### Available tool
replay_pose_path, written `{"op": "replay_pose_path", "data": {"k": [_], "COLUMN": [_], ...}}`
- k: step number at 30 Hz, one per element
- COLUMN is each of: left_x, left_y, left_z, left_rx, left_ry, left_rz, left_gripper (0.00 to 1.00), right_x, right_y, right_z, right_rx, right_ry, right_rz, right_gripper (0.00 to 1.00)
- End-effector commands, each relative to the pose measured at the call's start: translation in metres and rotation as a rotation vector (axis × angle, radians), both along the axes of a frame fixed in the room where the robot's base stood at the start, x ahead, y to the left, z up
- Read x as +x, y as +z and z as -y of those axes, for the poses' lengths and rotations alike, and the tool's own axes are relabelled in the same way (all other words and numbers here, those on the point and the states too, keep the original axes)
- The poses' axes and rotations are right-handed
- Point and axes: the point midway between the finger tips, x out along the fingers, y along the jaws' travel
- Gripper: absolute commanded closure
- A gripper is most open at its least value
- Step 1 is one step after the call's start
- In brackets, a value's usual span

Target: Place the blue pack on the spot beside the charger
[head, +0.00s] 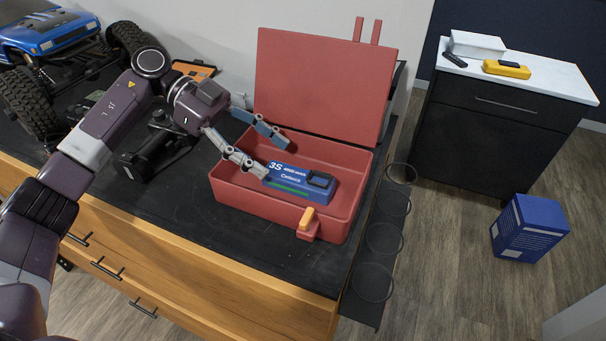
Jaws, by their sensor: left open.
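The blue pack (293,180) lies in the open red toolbox (275,211) on the dark bench top. It has white lettering, a green strip and a dark block at its right end. My left gripper (274,154) is open at the pack's left end, inside the box. Its nearer finger is at the pack's left edge and the other is behind it; I cannot tell whether either touches. I cannot tell for sure which object is the charger. My right gripper is not in view.
The toolbox's raised lid (325,85) stands behind my gripper. A blue crawler (45,40) and a black device (155,150) are at left. Across a floor gap, a cabinet's white top (560,82) holds a white box (477,44) and a yellow item (507,69).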

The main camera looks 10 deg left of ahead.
Motion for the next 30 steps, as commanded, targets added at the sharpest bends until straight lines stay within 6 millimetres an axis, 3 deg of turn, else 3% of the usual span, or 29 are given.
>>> {"op": "replay_pose_path", "data": {"k": [7, 21, 30], "left_x": [-0.004, -0.016, -0.017], "left_y": [-0.010, -0.039, -0.042], "left_z": [0.014, 0.063, 0.066], "left_rx": [0.001, -0.001, 0.000], "left_ry": [-0.001, 0.000, 0.000], "left_rz": [-0.002, 0.000, 0.000], "left_gripper": [0.46, 0.46, 0.49], "right_x": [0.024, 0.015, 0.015], "right_y": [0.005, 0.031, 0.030], "right_z": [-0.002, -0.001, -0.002], "right_rx": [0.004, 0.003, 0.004], "right_ry": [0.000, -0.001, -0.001], "right_rz": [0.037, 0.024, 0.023], "right_gripper": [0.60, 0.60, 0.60]}}
